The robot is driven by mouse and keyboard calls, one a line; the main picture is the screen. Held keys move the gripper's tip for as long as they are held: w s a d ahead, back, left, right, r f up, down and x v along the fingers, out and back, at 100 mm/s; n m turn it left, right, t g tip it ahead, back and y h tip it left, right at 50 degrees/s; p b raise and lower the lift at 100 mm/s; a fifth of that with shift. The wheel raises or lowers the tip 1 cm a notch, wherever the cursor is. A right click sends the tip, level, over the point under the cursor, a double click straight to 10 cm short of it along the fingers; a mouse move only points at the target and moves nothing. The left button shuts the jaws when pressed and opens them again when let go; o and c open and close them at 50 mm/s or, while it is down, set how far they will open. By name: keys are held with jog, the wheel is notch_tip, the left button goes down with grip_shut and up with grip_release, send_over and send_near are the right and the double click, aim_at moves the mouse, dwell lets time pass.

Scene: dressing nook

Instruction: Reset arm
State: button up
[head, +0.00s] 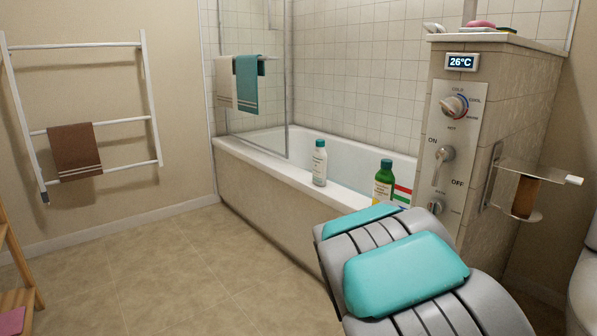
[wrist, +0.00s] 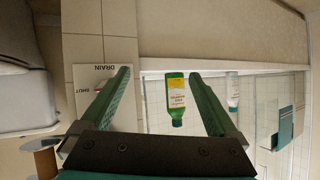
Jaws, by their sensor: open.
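My gripper (wrist: 157,103) shows in the wrist view with its two green fingers spread apart and nothing between them touching either one. In that view, the green bottle (wrist: 177,98) with a yellow label appears upside down beyond the gap between the fingers. My grey and teal arm fills the lower right of the head view, and the gripper itself cannot be made out there. The green bottle (head: 383,182) stands on the tub rim just behind my arm in the head view.
A white bottle (head: 319,163) stands on the bathtub (head: 240,149) rim. A tiled pillar (head: 497,110) with a control panel (head: 454,130) and a roll holder (head: 525,185) stands close on the right. A towel rack (head: 96,132) is at left. The middle floor is clear.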

jog(key=s+a+r+n+g+y+p, duration=0.1)
jog(key=s+a+n+g+y, duration=0.15)
jog(key=s, duration=0.75)
jog(key=s+a+n+g+y+p, duration=0.1)
jog(key=s+a+g+y, duration=0.2)
jog(key=s, duration=0.8)
jog(key=s+a+r+n+g+y+p, duration=0.1)
jog(key=s+a+n+g, duration=0.3)
jog(key=s, duration=0.6)
jog(key=s+d+r+g+h, duration=0.1)
jog(key=s+d+g, duration=0.2)
jog(key=s, duration=1.2)
jog(key=shift+s+d, duration=0.35)
jog(key=shift+s, duration=0.05)
jog(key=shift+w+m+h, duration=0.1)
jog(key=shift+m+h, duration=0.15)
